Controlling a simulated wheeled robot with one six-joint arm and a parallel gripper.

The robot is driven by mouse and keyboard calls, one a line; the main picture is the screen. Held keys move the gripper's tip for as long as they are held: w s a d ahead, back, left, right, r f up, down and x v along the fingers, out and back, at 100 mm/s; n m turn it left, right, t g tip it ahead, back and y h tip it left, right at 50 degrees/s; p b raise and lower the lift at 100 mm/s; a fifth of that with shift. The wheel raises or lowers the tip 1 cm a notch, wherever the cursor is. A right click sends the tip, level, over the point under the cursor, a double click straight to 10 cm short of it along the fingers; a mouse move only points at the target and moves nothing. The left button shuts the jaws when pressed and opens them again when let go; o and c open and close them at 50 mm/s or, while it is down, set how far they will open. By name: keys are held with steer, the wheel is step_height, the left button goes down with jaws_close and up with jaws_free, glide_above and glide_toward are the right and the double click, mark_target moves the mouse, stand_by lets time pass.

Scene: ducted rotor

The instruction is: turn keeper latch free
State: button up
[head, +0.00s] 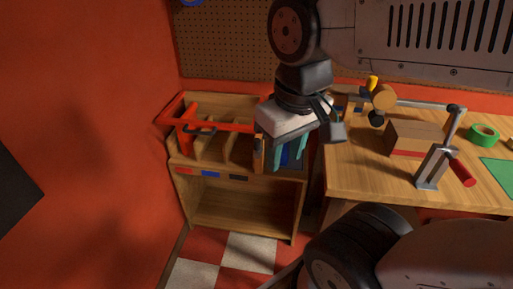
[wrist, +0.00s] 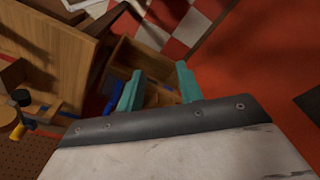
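I cannot pick out a keeper latch with certainty in either view. My gripper (head: 287,164) points down over the right end of the low wooden shelf unit (head: 240,213). Its two teal fingers stand apart in the wrist view (wrist: 160,70), with nothing visibly held between them. A blue piece (head: 284,155) shows between the fingers in the head view. In the wrist view a blue piece (wrist: 114,94) lies just outside the left finger. Whether it touches the finger cannot be told. My wrist body hides part of the shelf top.
A red-orange frame tool (head: 180,122) lies on the shelf unit's left. The workbench (head: 360,165) at right holds a clamp with a red handle (head: 462,173), a wooden block (head: 412,138) and green tape (head: 483,134). An orange wall (head: 90,130) bounds the left.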

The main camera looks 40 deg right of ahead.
steer(key=shift+o, duration=0.3)
steer(key=shift+o, duration=0.9)
steer(key=shift+w, duration=0.1)
steer(key=n+t+h, duration=0.1)
steer(key=n+h, duration=0.3)
steer(key=n, duration=2.1)
glide_above(258, 143)
steer(key=a, duration=0.1)
step_height(258, 143, down, 23)
steer(key=shift+a+r, duration=0.15)
steer(key=x, duration=0.8)
steer(key=shift+a, duration=0.1)
